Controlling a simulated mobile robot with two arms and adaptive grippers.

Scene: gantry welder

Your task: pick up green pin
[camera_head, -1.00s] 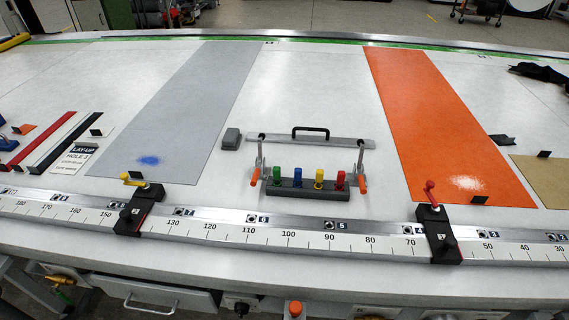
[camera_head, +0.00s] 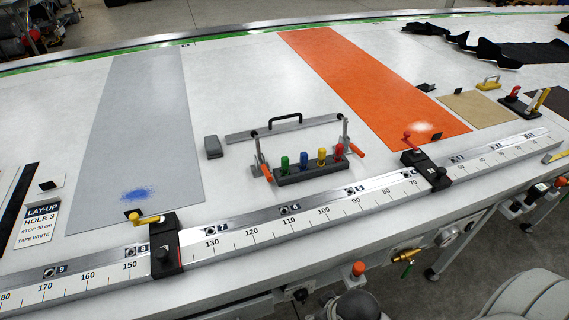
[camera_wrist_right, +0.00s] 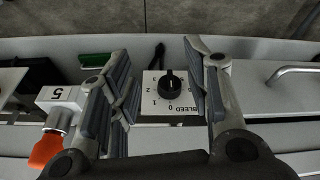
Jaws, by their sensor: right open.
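The green pin (camera_head: 285,163) stands upright at the left end of a dark block (camera_head: 312,174) on the white table in the head view. Blue (camera_head: 303,160), yellow (camera_head: 321,156) and red (camera_head: 339,151) pins stand beside it in the same row. My right gripper (camera_wrist_right: 157,68) is open and empty in the right wrist view. It faces a panel with a black dial (camera_wrist_right: 171,83) marked BLEED, apart from the pins. The green pin does not show in the wrist view. My left gripper is in no view.
A ruled rail (camera_head: 290,225) with a yellow-handled stop (camera_head: 165,245) and a red-handled stop (camera_head: 425,165) runs along the table's front edge. A black handle (camera_head: 285,118) stands behind the pins. An orange knob (camera_wrist_right: 45,150) and a drawer handle (camera_wrist_right: 295,74) flank my right gripper.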

